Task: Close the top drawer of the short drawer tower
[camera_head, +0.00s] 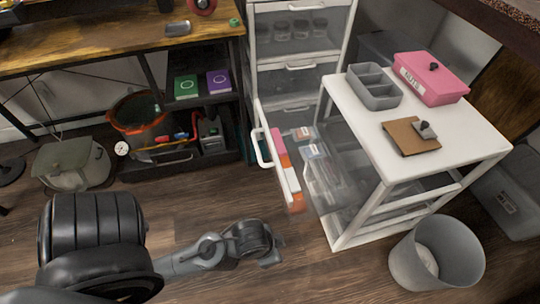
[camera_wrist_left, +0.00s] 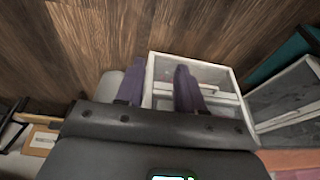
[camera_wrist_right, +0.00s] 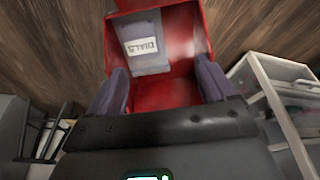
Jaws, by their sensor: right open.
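The short drawer tower (camera_head: 462,140) has a white frame and stands at the right in the head view. Its clear top drawer (camera_head: 318,200) is pulled out to the left, with a white handle (camera_head: 264,150) on its front. Pink, orange and white items lie in the drawer. My left gripper (camera_head: 272,256) is low in front of the drawer, apart from the handle; its jaws are hard to make out there. In the left wrist view its fingers (camera_wrist_left: 160,88) are apart, with a white-framed clear unit beyond them. My right gripper (camera_wrist_right: 162,90) is open; it shows only in the right wrist view.
A grey divided tray (camera_head: 374,88), a pink lidded box (camera_head: 430,80) and a brown board (camera_head: 408,137) sit on the tower's top. A grey bin (camera_head: 405,262) stands before it. A red container (camera_wrist_right: 158,88) shows beyond my right fingers. The floor (camera_head: 180,210) left of the drawer is clear.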

